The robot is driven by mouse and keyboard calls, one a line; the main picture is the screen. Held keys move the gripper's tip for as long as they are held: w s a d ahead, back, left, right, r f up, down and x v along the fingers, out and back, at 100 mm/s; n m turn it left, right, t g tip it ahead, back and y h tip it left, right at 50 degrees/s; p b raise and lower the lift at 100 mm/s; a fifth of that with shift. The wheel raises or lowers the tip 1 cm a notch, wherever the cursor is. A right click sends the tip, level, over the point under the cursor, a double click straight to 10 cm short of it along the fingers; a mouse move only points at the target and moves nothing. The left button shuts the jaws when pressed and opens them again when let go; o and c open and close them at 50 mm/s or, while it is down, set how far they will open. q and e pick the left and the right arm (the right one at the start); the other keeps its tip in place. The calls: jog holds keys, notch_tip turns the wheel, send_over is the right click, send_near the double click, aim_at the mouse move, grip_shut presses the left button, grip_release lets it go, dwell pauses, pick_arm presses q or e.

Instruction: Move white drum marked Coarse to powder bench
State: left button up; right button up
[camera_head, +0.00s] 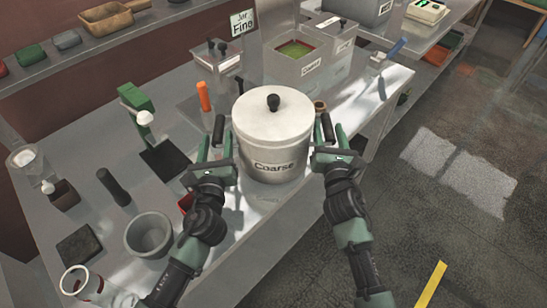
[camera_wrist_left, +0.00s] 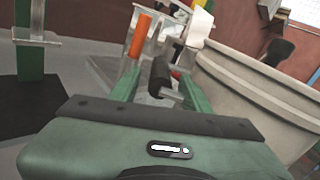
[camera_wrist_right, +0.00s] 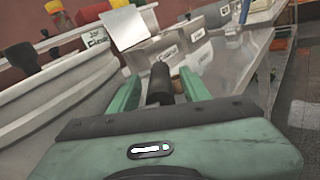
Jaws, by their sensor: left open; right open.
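The white drum (camera_head: 262,128) marked Coarse stands upright on a grey bench (camera_head: 110,235), with its lid and black knob on. My left gripper (camera_head: 219,138) is at the drum's left side, open, with a dark side handle (camera_wrist_left: 160,76) between its fingers. My right gripper (camera_head: 325,138) is at the drum's right side, open, with the other dark handle (camera_wrist_right: 159,84) between its fingers. Whether the fingers touch the handles I cannot tell. The drum wall also shows in the left wrist view (camera_wrist_left: 255,88) and the right wrist view (camera_wrist_right: 62,112). Which surface is the powder bench is not clear.
A shelf with bowls (camera_head: 90,45) is at back left.

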pick_arm(q)
jog(key=s, duration=0.7)
jog(key=shift+s+d, duration=0.15)
jog(key=shift+s, duration=0.05)
jog(key=shift+s+r, duration=0.1)
jog(key=shift+s, duration=0.1)
pick_arm(e)
jog(key=shift+s, duration=0.2)
jog(key=s, duration=1.1)
jog(key=shift+s+d, duration=0.25)
jog(key=shift+s, duration=0.15)
jog(key=shift+r, duration=0.1)
